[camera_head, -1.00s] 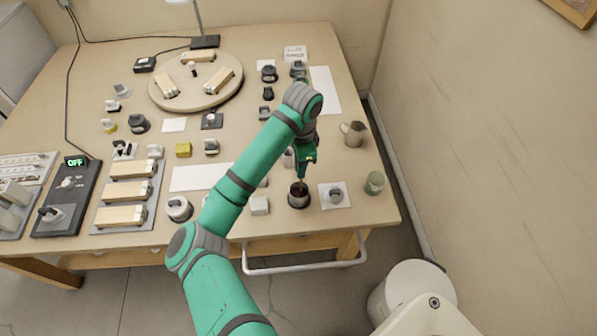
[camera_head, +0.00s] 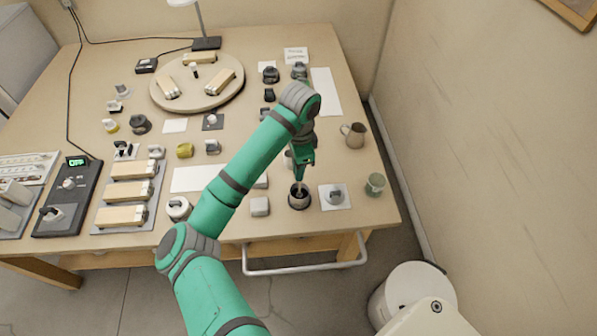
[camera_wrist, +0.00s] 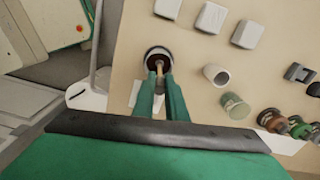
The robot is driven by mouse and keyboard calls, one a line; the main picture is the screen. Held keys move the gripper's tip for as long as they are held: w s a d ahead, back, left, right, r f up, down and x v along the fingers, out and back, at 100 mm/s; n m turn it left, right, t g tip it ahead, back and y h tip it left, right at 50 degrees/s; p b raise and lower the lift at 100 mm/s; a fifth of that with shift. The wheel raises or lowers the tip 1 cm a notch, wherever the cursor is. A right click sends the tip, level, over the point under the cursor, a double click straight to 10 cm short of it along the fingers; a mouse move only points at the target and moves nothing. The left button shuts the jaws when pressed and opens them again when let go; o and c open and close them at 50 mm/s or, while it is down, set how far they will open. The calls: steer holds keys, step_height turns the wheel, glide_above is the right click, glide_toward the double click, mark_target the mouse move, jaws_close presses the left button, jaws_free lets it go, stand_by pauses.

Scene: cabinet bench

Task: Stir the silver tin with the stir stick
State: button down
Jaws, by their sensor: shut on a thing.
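The silver tin (camera_head: 299,203) stands near the front right of the table, with dark contents inside. In the wrist view the tin (camera_wrist: 148,56) shows as a round rim around a dark inside. My gripper (camera_head: 302,171) is above the tin, pointing down. Its two fingers (camera_wrist: 165,88) are shut on the stir stick (camera_wrist: 159,68), a thin pale stick whose lower end reaches into the tin's opening. How deep the stick goes is hidden.
A white card with a grey knob (camera_head: 335,194) lies right of the tin, and a white block (camera_head: 260,206) stands left. A green cup (camera_head: 375,184) and a brown mug (camera_head: 354,134) stand near the right edge. The front edge is close.

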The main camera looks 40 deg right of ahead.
steer(key=shift+r, duration=2.45)
steer(key=shift+w, duration=0.1)
